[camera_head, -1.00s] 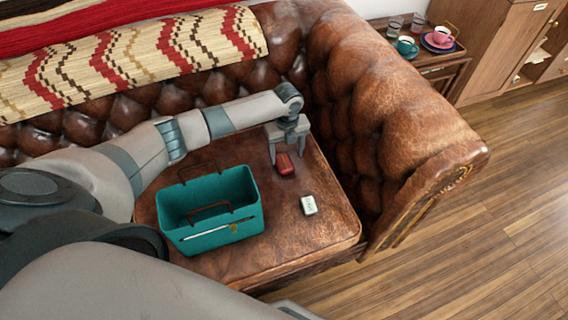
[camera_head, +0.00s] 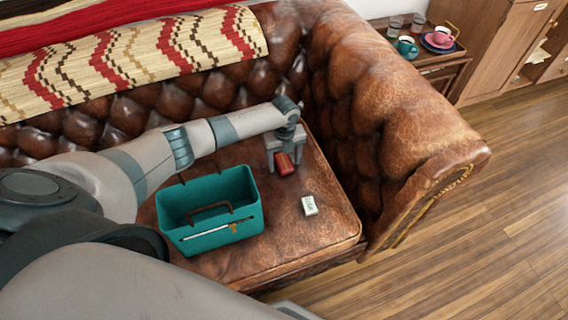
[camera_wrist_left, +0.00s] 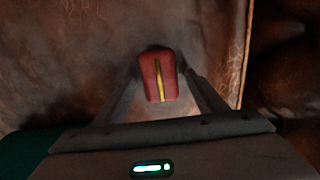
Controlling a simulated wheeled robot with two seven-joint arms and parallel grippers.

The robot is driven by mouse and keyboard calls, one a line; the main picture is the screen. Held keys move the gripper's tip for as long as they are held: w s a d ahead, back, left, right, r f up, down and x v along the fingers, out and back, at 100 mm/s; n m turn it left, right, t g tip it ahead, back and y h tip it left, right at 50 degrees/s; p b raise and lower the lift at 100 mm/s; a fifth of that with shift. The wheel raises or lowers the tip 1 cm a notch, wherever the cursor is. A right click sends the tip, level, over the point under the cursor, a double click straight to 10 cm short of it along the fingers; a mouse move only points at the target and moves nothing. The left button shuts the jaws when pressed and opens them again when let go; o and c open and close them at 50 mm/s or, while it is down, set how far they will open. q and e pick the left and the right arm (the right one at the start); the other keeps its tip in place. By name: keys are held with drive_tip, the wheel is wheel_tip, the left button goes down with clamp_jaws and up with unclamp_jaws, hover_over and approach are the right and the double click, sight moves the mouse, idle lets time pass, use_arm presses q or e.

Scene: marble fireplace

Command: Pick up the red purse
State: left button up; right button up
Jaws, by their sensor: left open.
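The small red purse (camera_head: 285,166) lies on the brown leather sofa seat, right of and behind the teal basket. My left gripper (camera_head: 285,160) is over the purse with its fingers open, one on each side of it. In the left wrist view the purse (camera_wrist_left: 158,76), with a yellow strip down its middle, shows between and just beyond the open fingers (camera_wrist_left: 160,90). I cannot tell whether the fingers touch it. My right gripper is not in view.
The teal basket (camera_head: 213,240) with a dark handle stands on the seat (camera_head: 280,250). A small white box (camera_head: 310,206) lies near the seat's front. The tufted armrest (camera_head: 400,120) rises to the right. A side table with cups (camera_head: 408,46) stands behind it.

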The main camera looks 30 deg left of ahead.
sight(287, 163)
use_arm(q)
drive_tip(key=c, duration=1.2)
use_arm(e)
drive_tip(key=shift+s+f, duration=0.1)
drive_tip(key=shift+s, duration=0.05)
use_arm(q)
drive_tip(key=shift+r, duration=0.15)
drive_tip(key=shift+w+r, duration=0.1)
drive_tip(key=shift+r, duration=0.4)
drive_tip(key=r, duration=0.3)
drive_tip(key=shift+d+r, duration=0.15)
drive_tip(key=shift+d, duration=0.25)
drive_tip(key=shift+s+d+r, duration=0.25)
drive_tip(key=shift+d+r, duration=0.85)
drive_tip(key=shift+d, duration=0.7)
drive_tip(key=shift+s+d+r, duration=0.2)
drive_tip(key=shift+d+r, duration=0.85)
drive_tip(key=shift+d, duration=0.8)
drive_tip(key=shift+s+d+r, duration=0.25)
drive_tip(key=shift+d+r, duration=0.85)
drive_tip(key=shift+d, duration=0.7)
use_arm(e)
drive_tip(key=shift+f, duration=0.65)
